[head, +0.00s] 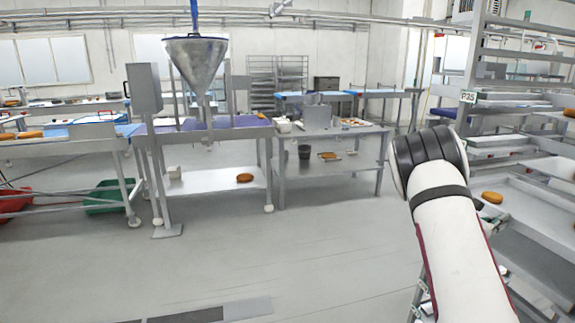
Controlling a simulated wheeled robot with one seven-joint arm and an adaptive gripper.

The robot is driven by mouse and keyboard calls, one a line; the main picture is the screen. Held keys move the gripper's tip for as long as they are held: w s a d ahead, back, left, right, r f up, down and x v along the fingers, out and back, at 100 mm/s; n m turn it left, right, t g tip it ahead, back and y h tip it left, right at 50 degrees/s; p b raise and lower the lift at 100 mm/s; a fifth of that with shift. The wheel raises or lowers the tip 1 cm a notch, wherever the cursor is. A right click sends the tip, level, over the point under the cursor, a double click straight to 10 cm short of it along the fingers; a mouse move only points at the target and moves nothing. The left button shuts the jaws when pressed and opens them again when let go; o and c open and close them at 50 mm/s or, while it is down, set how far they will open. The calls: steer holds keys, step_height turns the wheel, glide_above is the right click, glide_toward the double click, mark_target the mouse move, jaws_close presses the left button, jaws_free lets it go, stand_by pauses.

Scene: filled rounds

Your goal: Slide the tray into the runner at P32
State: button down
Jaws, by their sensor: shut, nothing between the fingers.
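A metal rack (475,59) with several runners and trays stands on the right. One label on it reads P35 (467,97); I cannot make out a P32 label. A wide tray (545,222) sits low in the rack at the right, with a round orange-brown item (492,197) near its left edge. I cannot tell whether this is the task's tray. My white arm with a black joint rises in front of the rack and hides part of it. My gripper is not in view.
A steel funnel (196,62) hangs over a work table with a lower shelf (205,182). A steel table (330,133) stands beside it. Green (108,197) and red (14,201) crates are at the left. The floor (300,240) in the middle is clear.

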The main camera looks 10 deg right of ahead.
steer(key=shift+w+d+b, duration=0.15)
steer(key=shift+d+b, duration=0.25)
steer(key=shift+d, duration=0.8)
steer(key=shift+w+d+b, duration=0.1)
steer(key=shift+d+b, duration=0.25)
steer(key=shift+d, duration=0.85)
steer(key=s+a+p, duration=0.1)
steer(key=a+p, duration=0.5)
steer(key=a, duration=1)
steer(key=shift+s, duration=0.15)
steer(key=s+a+r+m+g+y, duration=0.3)
steer(key=s+a+r+m+y, duration=0.4)
steer(key=s+a+r+m, duration=0.4)
steer(key=s+a+r+m+t+y, duration=0.2)
steer(key=s+a, duration=0.4)
steer(key=a, duration=0.3)
steer(key=s+a+r+m+t+y, duration=0.2)
steer(key=s+a+y, duration=0.3)
steer(key=a, duration=0.5)
steer(key=s+a+r+m+t+y, duration=0.2)
steer(key=s+a+m+t+y, duration=0.1)
steer(key=s+a, duration=0.5)
steer(key=shift+a+r+m+y, duration=0.25)
steer(key=shift+a+m+y, duration=0.2)
steer(key=shift+a, duration=0.45)
